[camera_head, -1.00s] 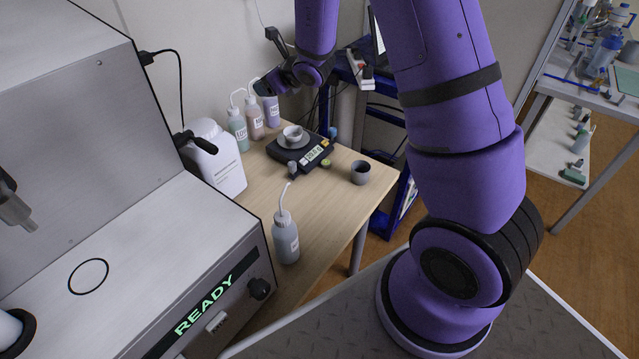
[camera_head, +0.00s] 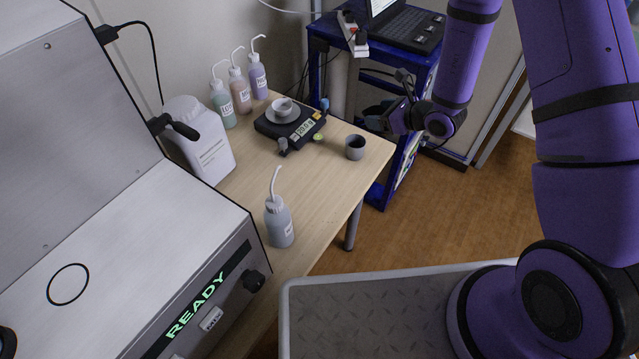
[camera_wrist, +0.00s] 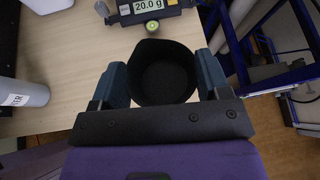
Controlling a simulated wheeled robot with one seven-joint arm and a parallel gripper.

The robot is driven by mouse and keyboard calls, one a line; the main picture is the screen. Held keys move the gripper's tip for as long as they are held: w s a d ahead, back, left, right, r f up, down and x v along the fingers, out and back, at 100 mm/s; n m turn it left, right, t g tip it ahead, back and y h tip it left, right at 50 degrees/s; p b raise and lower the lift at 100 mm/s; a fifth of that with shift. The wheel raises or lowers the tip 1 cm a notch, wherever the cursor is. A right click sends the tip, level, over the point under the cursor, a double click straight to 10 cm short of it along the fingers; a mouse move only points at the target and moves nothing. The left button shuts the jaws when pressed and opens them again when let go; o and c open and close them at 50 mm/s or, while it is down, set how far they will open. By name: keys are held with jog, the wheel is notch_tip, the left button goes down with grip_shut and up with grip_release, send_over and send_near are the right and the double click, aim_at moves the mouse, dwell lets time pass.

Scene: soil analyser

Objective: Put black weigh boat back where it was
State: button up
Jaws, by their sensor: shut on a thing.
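My gripper (camera_wrist: 165,80) is shut on the black weigh boat (camera_wrist: 160,88), a dark, round, open vessel, with one blue-grey finger on each side. Its inside looks dark, and I see no contents. In the head view, my gripper (camera_head: 383,119) is near the right end of the wooden table, up and right of a grey cup. The boat (camera_head: 374,117) shows there only as a small dark shape. In the wrist view, the boat appears over the table's edge and hides what is below it.
A black balance (camera_head: 291,127) bears a light cup (camera_head: 283,105) on its pan and reads 20.0 g in the wrist view. The grey cup (camera_head: 355,148) stands near the table's right edge. Several bottles, including a grey wash bottle (camera_head: 279,222), stand left. A blue cart (camera_head: 400,60) is behind.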

jog(key=s+a+f+n+g+y, duration=0.1)
jog(key=s+a+f, duration=0.1)
jog(key=s, duration=0.1)
jog(key=s+a+f, duration=0.1)
jog(key=s+f, duration=0.2)
jog(key=s+a+f+n+g+y, duration=0.1)
jog(key=s+a+f, duration=0.1)
jog(key=s+f, duration=0.1)
jog(key=shift+s+a+f+n+g+y, duration=0.1)
jog(key=shift+s+a+n+g+y, duration=0.1)
jog(key=shift+a+n+g+y, duration=0.15)
jog(key=s+a+f+n+g+y, duration=0.1)
jog(key=s+a+f+n+g, duration=0.25)
jog(key=s, duration=0.85)
jog(key=m, duration=0.1)
send_over(319, 185)
notch_tip(319, 185, down, 2)
jog(key=shift+s+f+t, duration=0.1)
jog(key=shift+f+t, duration=0.05)
jog(key=shift+t, duration=0.25)
jog(key=shift+f, duration=1.75)
jog(key=shift+f+y, duration=0.1)
jog(key=shift+y, duration=0.15)
jog(key=o, duration=0.7)
jog(key=shift+o, duration=0.2)
